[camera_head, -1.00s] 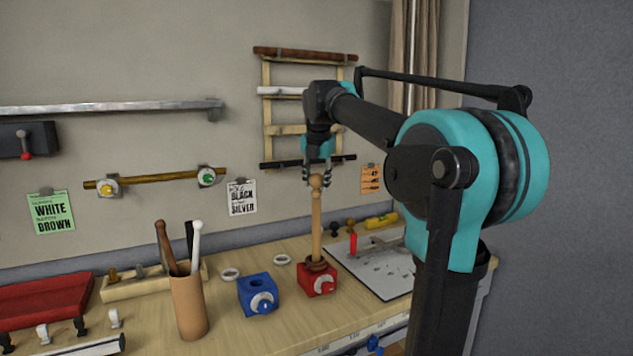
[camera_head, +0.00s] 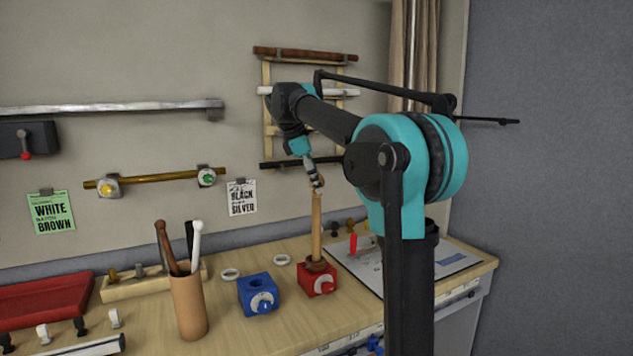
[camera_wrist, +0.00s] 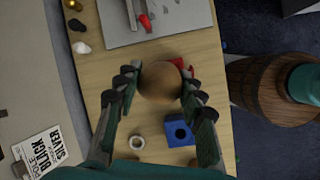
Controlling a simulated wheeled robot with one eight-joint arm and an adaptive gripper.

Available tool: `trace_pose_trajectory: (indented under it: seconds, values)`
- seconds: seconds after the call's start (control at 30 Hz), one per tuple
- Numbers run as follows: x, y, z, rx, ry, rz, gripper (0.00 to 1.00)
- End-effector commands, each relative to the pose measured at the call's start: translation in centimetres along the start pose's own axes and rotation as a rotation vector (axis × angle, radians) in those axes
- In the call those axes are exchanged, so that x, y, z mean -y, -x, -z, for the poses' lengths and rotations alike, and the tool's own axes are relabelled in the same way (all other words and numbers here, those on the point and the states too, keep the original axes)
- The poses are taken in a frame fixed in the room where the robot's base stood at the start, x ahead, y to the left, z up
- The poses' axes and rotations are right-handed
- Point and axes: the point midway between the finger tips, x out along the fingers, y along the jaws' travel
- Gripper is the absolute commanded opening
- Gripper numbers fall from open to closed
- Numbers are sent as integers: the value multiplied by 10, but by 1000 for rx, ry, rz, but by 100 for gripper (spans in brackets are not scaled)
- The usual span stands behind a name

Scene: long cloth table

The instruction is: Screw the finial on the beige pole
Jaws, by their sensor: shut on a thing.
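The beige pole (camera_head: 316,228) stands upright in a red clamp block (camera_head: 320,281) on the table. My gripper (camera_head: 317,185) is at the top of the pole, tilted, with its fingers closed around the top end. In the wrist view my gripper (camera_wrist: 159,88) has its fingers on both sides of a round, tan-brown finial (camera_wrist: 160,80). The finial hides the pole below it, so I cannot see the joint between them. The red block (camera_wrist: 180,68) shows only partly behind the finial in the wrist view.
A blue block (camera_head: 258,294) with an empty hole stands left of the red one. A cup (camera_head: 188,305) of rods is further left. Two pale rings lie behind the blocks. A wall rack (camera_head: 267,130) holds poles behind my arm.

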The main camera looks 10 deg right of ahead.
Motion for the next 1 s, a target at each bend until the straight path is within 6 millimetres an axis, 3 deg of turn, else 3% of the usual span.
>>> trace_pose_trajectory:
  seconds: [0.4, 0.73, 0.77, 0.93, 1.0]
  values:
    - [-1, 0, 0, 105, -495, 204, 14]
    - [0, 0, 0, 117, -554, 227, 14]
    - [0, 0, 0, 117, -554, 227, 41]
    - [0, 0, 0, 116, -552, 227, 62]
    - [0, 0, 0, 116, -552, 227, 63]
